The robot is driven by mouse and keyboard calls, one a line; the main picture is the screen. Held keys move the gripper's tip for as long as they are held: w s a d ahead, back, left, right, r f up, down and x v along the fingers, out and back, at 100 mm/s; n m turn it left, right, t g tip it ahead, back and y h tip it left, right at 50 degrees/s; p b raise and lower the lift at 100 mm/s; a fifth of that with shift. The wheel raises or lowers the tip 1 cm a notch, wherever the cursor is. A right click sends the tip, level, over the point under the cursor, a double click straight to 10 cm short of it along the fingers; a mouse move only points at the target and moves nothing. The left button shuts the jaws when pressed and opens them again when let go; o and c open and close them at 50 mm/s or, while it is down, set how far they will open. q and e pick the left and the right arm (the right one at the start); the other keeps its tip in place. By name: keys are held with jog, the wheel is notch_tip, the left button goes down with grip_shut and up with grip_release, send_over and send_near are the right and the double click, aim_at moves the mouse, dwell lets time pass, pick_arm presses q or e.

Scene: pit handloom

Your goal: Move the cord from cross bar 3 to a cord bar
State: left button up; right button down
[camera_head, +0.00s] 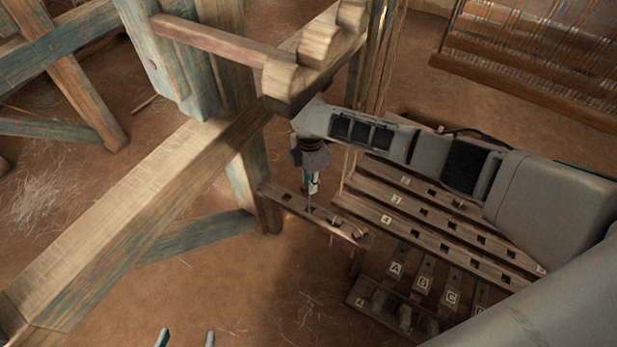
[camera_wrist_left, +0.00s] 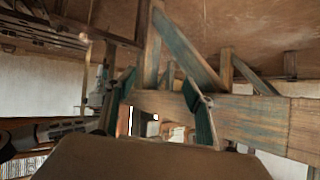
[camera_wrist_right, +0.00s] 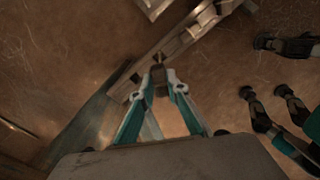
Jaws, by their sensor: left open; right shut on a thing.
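My right gripper (camera_head: 313,190) is shut on a small dark piece (camera_wrist_right: 158,72), which looks like the end of the cord; the cord's line is too thin to follow. It is over a short wooden rail with holes and pegs (camera_head: 285,198); whether the piece touches the rail I cannot tell. Numbered cross bars (camera_head: 450,225) with square holes lie to the right, partly under my right arm; the label 3 (camera_head: 397,200) shows on one. My left gripper (camera_head: 186,338) is open and empty at the bottom edge, with its fingers apart in the left wrist view (camera_wrist_left: 168,105).
Lettered slats (camera_head: 422,283) lie below the numbered bars, above a small block rack (camera_head: 385,305). A thick loom beam (camera_head: 120,215) crosses the left side, and an upright post (camera_head: 245,170) stands beside the rail. Bare floor (camera_head: 250,290) lies between beam and rack.

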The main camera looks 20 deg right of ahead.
notch_tip(320, 180, down, 2)
jog(key=shift+s+f+b, duration=0.1)
jog(key=shift+f+b, duration=0.05)
jog(key=shift+b, duration=0.3)
jog(key=shift+f+b, duration=0.5)
jog(key=shift+f, duration=0.3)
jog(key=shift+f+b, duration=0.5)
jog(key=shift+f, duration=0.3)
pick_arm(q)
jog(key=d+r, duration=0.1)
jog(key=w+d+r+n+t+h+b, duration=0.1)
jog(key=d, duration=0.1)
jog(key=d+n+b, duration=0.1)
jog(key=shift+w+d+r, duration=0.3)
jog(key=shift+w+r, duration=0.1)
pick_arm(e)
notch_tip(320, 180, down, 6)
pick_arm(q)
jog(key=shift+d, duration=0.15)
jog(key=shift+s, duration=0.1)
